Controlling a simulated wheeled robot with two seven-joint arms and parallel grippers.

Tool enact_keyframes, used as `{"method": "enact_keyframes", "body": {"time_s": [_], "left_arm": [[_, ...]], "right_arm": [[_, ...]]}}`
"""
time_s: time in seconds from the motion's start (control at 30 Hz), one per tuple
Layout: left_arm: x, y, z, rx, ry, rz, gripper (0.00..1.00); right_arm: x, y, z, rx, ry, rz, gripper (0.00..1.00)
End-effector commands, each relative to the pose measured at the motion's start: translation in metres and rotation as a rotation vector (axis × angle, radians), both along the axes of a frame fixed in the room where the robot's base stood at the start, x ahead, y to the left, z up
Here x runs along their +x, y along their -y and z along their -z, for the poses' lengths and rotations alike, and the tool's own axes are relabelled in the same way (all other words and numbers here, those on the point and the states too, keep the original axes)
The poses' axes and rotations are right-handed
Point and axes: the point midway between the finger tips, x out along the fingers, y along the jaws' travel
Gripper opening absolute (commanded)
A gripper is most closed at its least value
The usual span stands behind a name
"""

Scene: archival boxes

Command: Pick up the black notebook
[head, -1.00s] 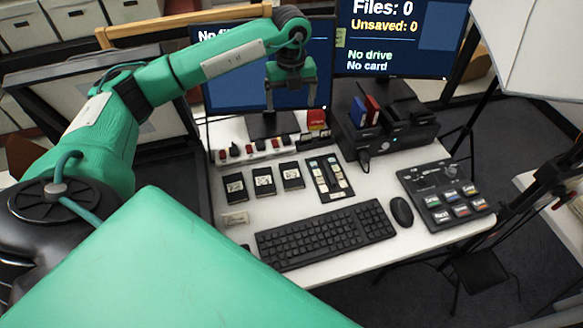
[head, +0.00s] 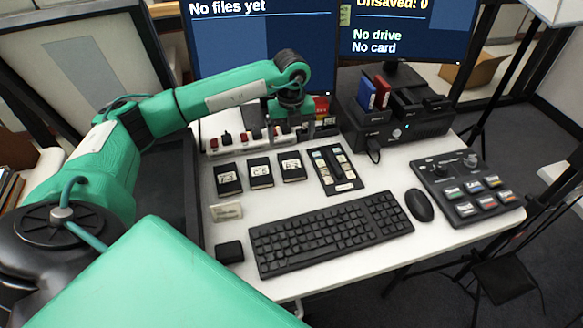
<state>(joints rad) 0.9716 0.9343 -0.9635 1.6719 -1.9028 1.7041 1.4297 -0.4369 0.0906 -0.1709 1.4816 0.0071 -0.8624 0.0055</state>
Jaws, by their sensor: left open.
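Three small black notebook-like items with pale labels lie in a row on the white desk: a left one (head: 229,179), a middle one (head: 261,173) and a right one (head: 292,166). I cannot tell which one is the black notebook. A small plain black block (head: 229,252) lies left of the keyboard. My left gripper (head: 291,130) points down, open and empty, behind the row near the right item and in front of the monitor. It appears apart from all three items. My right gripper is not in view.
A black panel with light keys (head: 336,170) lies right of the row. A keyboard (head: 330,233), mouse (head: 419,205) and button console (head: 468,187) take the front. A power strip (head: 240,141) and a black dock (head: 400,125) with red and blue drives stand behind. Monitors (head: 262,45) rise at the back.

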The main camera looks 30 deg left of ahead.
Motion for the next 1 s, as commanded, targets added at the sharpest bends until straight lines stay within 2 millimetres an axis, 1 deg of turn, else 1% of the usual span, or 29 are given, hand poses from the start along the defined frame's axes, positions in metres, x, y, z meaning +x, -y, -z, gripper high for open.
{"method": "enact_keyframes", "body": {"time_s": [0.03, 0.2, 0.43, 0.6, 0.7, 0.83, 1.0], "left_arm": [[-0.001, 0.0, 0.011, 0.0, -0.003, 0.0, 0.87], [-0.001, 0.0, 0.037, 0.0, -0.001, 0.0, 0.87], [-0.002, 0.001, 0.053, 0.0, -0.001, 0.001, 0.87], [-0.005, 0.004, 0.079, 0.001, -0.003, 0.001, 0.87], [-0.004, 0.004, 0.091, -0.001, -0.001, 0.001, 0.87], [-0.004, 0.004, 0.098, -0.001, 0.001, 0.001, 0.87], [-0.004, 0.004, 0.098, 0.0, 0.001, 0.001, 0.87]], "right_arm": [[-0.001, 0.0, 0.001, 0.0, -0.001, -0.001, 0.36], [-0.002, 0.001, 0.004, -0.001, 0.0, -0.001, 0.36], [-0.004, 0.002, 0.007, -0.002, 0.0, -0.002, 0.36], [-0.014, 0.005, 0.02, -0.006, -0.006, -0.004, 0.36], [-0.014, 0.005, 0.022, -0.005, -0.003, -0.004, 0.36], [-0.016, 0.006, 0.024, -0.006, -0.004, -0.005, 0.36], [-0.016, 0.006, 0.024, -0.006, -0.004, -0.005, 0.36]]}}
